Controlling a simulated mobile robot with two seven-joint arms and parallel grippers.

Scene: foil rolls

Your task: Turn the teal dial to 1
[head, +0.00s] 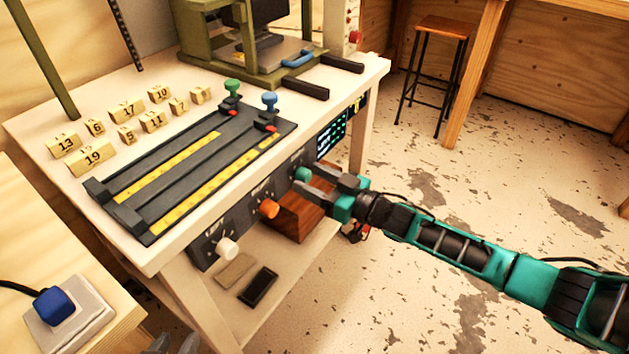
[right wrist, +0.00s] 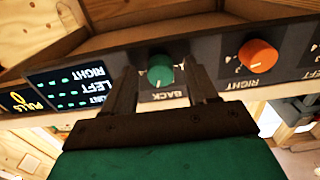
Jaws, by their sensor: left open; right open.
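The teal dial (head: 301,174) sits on the dark front panel of the bench. In the right wrist view the teal dial (right wrist: 160,72) shows between my fingers, above the upside-down word BACK; a pale mark shows on it, but I cannot read its setting. My right gripper (head: 312,182) is open at the dial, one finger on each side; it also shows in the right wrist view (right wrist: 164,86). I cannot tell whether the fingers touch the dial. My left gripper (head: 173,345) is open and empty at the bottom edge of the head view, mostly cut off.
An orange dial (head: 269,208) and a white dial (head: 227,247) share the panel. A lit display (head: 331,136) is beyond the teal dial. A slotted black fixture (head: 185,175) and several numbered blocks (head: 92,158) are on the bench top. A wooden box (head: 298,222) stands below the panel.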

